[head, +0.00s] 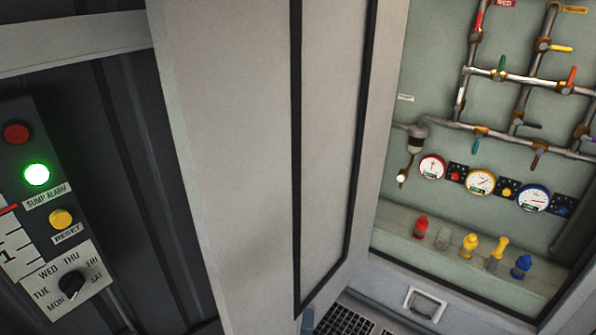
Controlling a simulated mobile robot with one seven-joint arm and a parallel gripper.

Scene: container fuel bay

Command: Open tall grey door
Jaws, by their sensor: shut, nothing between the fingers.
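The tall grey door (235,160) stands swung open in the middle of the head view. A black seal strip (297,150) runs down its face and along the bottom. To its right the pale green inside of the cabinet (430,80) is exposed. My gripper is not in view, so its place relative to the door cannot be told. A small bluish piece at the bottom edge, below the door, is too cut off to identify.
Inside the cabinet are pipes with coloured valves (500,75), a red gauge (432,167) and others, and several coloured plugs (470,245) on a ledge. A control panel (45,210) with a lit green lamp (37,174) is at left. Dark floor grating (345,322) lies below.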

